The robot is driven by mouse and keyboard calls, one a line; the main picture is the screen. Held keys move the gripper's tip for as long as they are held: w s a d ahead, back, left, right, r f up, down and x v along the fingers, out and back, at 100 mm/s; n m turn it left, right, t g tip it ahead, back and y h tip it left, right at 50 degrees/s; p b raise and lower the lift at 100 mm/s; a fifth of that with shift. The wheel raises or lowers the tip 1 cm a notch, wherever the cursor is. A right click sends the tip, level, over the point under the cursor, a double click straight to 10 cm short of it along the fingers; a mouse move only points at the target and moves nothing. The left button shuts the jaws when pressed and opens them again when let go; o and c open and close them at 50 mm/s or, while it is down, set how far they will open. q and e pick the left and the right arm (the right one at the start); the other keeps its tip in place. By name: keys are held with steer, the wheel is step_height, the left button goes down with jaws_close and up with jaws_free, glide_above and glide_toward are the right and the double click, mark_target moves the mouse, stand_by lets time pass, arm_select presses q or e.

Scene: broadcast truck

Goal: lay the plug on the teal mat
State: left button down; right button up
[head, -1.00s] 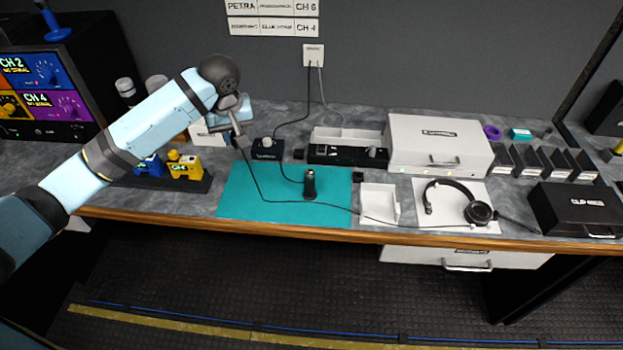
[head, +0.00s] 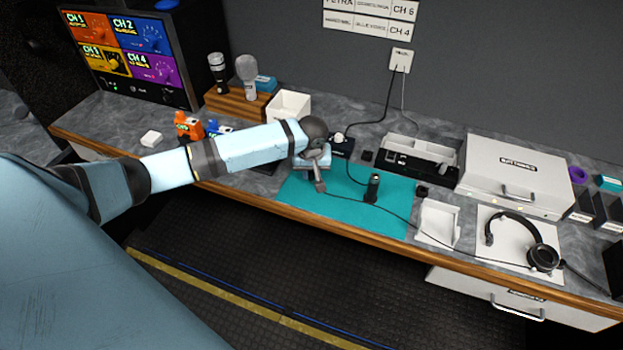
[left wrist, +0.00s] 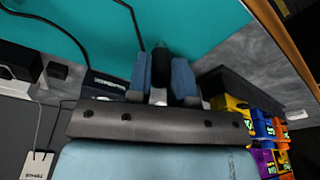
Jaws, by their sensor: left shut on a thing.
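The teal mat (head: 338,212) lies along the front of the counter. My left gripper (head: 320,184) is low over the mat's left part, fingers pointing down. In the left wrist view its blue fingers (left wrist: 165,72) are shut on the black plug (left wrist: 162,62), with teal mat (left wrist: 205,22) beyond. In the head view the plug is mostly hidden by the fingers, and I cannot tell whether it touches the mat. A thin black cable (head: 398,216) runs from the gripper across the mat to the headset (head: 525,243). My right gripper is not in view.
A black cylinder (head: 373,188) stands upright on the mat, right of the gripper. A white tray (head: 438,222) is right of the mat. Orange and blue blocks (head: 188,126) are to the left. The mat's front left is clear.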

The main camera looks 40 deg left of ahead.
mark_target(311, 179)
arm_select(q)
steer(key=shift+f, duration=1.8)
steer(key=shift+f, duration=0.1)
steer(key=c, duration=1)
jaws_free()
